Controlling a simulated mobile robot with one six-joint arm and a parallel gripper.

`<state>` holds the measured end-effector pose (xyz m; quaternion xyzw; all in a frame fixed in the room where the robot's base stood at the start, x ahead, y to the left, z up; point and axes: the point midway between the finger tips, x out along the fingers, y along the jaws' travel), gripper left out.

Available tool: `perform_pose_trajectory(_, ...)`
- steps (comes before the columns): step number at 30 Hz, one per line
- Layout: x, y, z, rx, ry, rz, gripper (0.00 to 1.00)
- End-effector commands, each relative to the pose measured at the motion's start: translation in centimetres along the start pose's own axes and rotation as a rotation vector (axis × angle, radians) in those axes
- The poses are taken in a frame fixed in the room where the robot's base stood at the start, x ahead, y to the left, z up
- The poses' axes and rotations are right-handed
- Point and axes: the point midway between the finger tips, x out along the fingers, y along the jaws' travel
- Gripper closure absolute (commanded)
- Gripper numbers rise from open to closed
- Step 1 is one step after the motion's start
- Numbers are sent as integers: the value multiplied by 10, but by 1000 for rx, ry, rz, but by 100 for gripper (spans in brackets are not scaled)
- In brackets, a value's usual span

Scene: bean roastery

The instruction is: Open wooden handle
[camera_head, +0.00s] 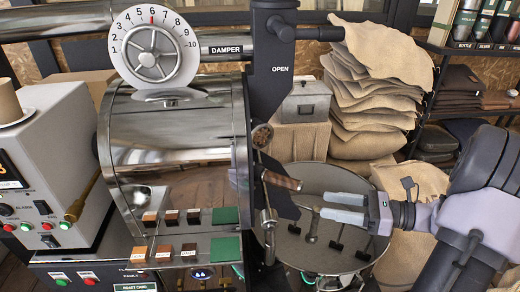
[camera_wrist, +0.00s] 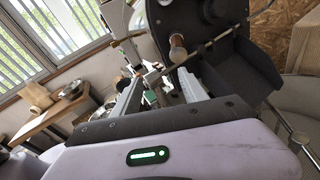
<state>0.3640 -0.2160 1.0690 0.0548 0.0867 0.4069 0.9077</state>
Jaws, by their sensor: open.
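A brown wooden handle (camera_head: 281,180) juts out to the right from the front of the roaster drum, above the round cooling tray. A round wooden knob (camera_head: 262,136) sits higher on the same dark front. My gripper (camera_head: 320,205) is open and empty. Its fingers point left toward the handle, with a gap between their tips and its end. In the wrist view my gripper (camera_wrist: 160,82) has its fingers spread, and a small brown piece shows between them. A wooden grip (camera_wrist: 178,49) on the black plate shows beyond; I cannot tell which of the two pieces it is.
The round metal cooling tray (camera_head: 325,262) lies below my gripper. The steel roaster drum (camera_head: 180,125) and dark column (camera_head: 272,75) stand to the left. Stacked burlap sacks (camera_head: 375,100) stand behind. A thin metal rod (camera_head: 268,210) hangs near the handle.

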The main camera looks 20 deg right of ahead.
Motion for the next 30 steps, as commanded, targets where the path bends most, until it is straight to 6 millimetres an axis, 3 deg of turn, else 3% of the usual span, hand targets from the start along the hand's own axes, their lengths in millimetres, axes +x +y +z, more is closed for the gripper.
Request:
perform_pose_trajectory(1,-18,-12,-3,50,-64,-52,49)
perform_pose_trajectory(3,-34,-23,-6,90,-126,-99,49)
perform_pose_trajectory(5,-35,-26,-8,101,-145,-112,49)
perform_pose_trajectory(8,-18,-29,-8,101,-147,-110,49)
perform_pose_trajectory(21,96,-41,7,99,-142,-106,49)
perform_pose_trajectory(30,132,-45,14,101,-142,-109,49)
